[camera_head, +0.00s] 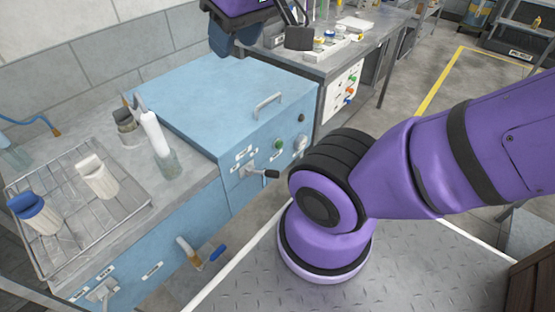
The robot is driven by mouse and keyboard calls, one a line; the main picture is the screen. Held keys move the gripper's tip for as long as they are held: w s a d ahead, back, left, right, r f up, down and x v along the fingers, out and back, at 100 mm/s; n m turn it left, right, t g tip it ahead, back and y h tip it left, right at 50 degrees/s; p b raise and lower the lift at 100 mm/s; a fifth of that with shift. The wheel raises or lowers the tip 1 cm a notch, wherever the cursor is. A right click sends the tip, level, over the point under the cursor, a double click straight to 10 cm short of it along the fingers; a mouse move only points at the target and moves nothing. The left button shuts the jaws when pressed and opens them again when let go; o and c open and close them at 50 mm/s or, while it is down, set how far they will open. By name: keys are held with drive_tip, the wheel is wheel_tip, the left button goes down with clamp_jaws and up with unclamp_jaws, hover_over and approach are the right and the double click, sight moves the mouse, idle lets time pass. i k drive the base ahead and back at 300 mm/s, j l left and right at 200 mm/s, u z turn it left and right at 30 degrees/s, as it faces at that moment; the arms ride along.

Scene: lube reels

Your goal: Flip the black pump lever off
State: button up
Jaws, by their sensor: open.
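The black pump lever (270,174) is on the front face of the blue cabinet (200,95), at its lower left. Its short metal stem reaches from a fitting on the panel, and the black grip points to the right, roughly level. Small white labels sit around it. My gripper (260,42) is at the top edge of the head view, partly cut off, above and behind the cabinet's top. Its fingers look spread and empty, well away from the lever.
A green button (279,144) and a pale knob (301,143) are right of the lever. A metal handle (268,103) is on the cabinet top. A wire rack (130,196) with bottles stands left. My purple arm fills the right.

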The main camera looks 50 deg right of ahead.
sight(269, 173)
drive_tip(key=i+l, duration=0.1)
drive_tip(key=l, duration=1.6)
drive_tip(key=i+l, duration=0.15)
drive_tip(key=l, duration=0.65)
drive_tip(key=l+u, duration=0.2)
drive_tip(key=l, duration=0.85)
drive_tip(key=l+u, duration=0.2)
drive_tip(key=l, duration=0.85)
drive_tip(key=u, duration=1.6)
drive_tip(key=k, duration=0.05)
